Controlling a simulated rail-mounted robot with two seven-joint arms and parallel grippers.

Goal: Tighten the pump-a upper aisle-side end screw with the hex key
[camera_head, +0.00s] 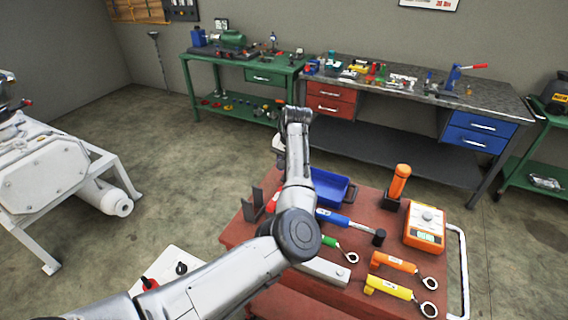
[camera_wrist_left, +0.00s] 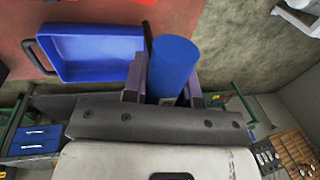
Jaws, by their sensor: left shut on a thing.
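My left gripper (camera_wrist_left: 165,75) is shut on a thick blue cylindrical handle (camera_wrist_left: 173,65), which stands between its two fingers. The shaft end of this tool is not visible, so I cannot confirm that it is the hex key. In the head view my left arm reaches over the red cart, and its links hide the gripper and the held tool. A white pump-like machine (camera_head: 45,175) with a bolted end plate stands on a frame at the left edge, partly cut off. I cannot make out which screw is the upper aisle-side one. My right gripper is not in view.
The red cart (camera_head: 345,275) carries a blue tray (camera_head: 330,187), a blue-handled tool (camera_head: 345,220), green, orange and yellow wrenches, an orange bottle (camera_head: 400,182) and an orange meter (camera_head: 425,228). Workbenches line the back wall.

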